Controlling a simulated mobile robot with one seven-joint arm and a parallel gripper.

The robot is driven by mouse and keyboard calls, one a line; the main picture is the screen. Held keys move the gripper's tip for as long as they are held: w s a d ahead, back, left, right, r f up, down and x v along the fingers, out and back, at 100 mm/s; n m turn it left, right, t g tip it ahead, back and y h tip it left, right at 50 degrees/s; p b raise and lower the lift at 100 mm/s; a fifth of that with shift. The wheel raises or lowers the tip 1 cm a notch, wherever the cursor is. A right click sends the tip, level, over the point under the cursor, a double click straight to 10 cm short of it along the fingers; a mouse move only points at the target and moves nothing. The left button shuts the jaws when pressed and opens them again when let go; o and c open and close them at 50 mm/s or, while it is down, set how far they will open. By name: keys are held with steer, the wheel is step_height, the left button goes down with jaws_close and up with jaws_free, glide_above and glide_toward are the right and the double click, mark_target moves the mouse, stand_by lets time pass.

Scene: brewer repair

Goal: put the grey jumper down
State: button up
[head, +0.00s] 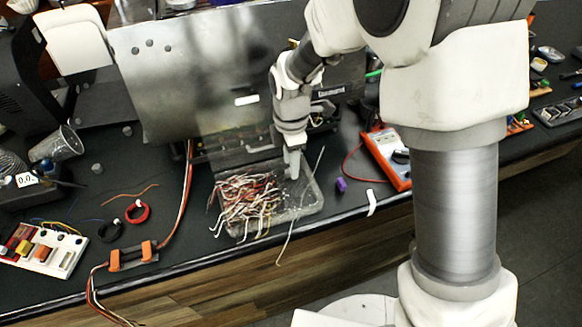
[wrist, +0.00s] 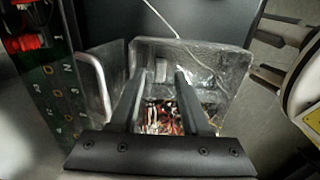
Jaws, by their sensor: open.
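A clear tray (head: 308,203) on the dark bench holds a tangle of red, white and grey jumpers (head: 245,200); the tray also shows in the wrist view (wrist: 226,58). My gripper (head: 292,172) is low over the tray's back right part, right of the tangle. In the wrist view my gripper (wrist: 160,78) has its two dark fingers apart, with no jumper clearly held between them. A pale grey wire (head: 286,243) sticks out past the tray's front edge. I cannot tell which wire is the grey jumper, or whether the fingers touch the tray.
A metal panel (head: 180,85) stands behind the tray, close to my arm. A red multimeter (head: 384,160), a purple piece (head: 341,185) and a white strip (head: 371,203) lie to the right. Orange clips (head: 133,256) and wire coils (head: 138,212) lie left, near the bench's front edge.

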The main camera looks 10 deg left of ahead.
step_height(320, 180, up, 9)
steer(key=shift+r, duration=0.15)
steer(key=s+d+r+m+t, duration=0.2)
steer(key=s+d+r+m, duration=0.1)
steer(key=d+r+m, duration=0.4)
steer(key=s+d+r+m+t, duration=0.1)
steer(key=s+d+r+m, duration=0.1)
steer(key=d+r+m, duration=0.45)
steer(key=s+d+m+t, duration=0.2)
steer(key=s+d+m, duration=0.8)
steer(key=d, duration=0.1)
steer(key=shift+s+m+t, duration=0.15)
steer(key=shift+m+t, duration=0.15)
steer(key=shift+m, duration=0.05)
steer(key=shift+a, duration=0.2)
